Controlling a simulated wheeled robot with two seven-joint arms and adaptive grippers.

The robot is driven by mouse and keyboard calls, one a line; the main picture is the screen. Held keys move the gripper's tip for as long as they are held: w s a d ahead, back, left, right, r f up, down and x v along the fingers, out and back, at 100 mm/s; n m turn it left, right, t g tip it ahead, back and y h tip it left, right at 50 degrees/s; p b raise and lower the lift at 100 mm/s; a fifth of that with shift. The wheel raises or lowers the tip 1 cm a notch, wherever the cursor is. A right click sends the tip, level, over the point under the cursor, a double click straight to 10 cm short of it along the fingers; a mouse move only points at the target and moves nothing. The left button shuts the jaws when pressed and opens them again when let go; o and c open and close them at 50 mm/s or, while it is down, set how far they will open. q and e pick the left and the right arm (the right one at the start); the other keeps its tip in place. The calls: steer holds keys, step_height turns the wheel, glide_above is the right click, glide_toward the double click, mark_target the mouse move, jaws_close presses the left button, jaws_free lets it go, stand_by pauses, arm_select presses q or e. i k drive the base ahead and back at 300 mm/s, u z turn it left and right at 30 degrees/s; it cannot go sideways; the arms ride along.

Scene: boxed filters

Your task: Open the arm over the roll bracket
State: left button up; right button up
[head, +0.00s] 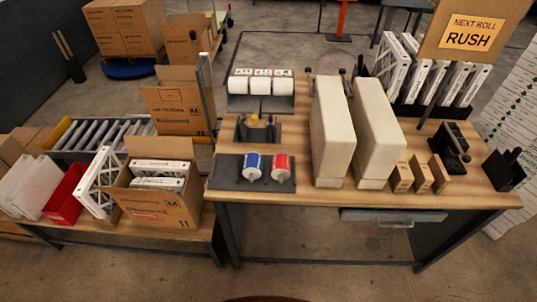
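A black bracket-like stand (450,148) with a slanted bar ending in a knob stands at the right of the wooden table. A smaller dark stand with uprights (243,130) and a yellow-orange piece between them is at the table's left. I cannot tell for sure which is the roll bracket, or whether its arm is open or shut. A blue roll (253,166) and a red roll (281,167) rest on a dark tray (226,176) in front of the smaller stand. Several white rolls (260,84) sit in a rack behind it. Neither of my grippers is in view.
Two tall cream blocks (333,125) stand mid-table, with small brown boxes (421,173) to their right. A "NEXT ROLL RUSH" sign (471,33) and racked filters (425,75) are behind. An open carton of filters (150,207) sits on the lower left bench.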

mark_target(254, 119)
steer(key=k, duration=0.45)
steer(key=u, duration=1.25)
steer(key=i, duration=1.05)
steer(key=z, duration=1.75)
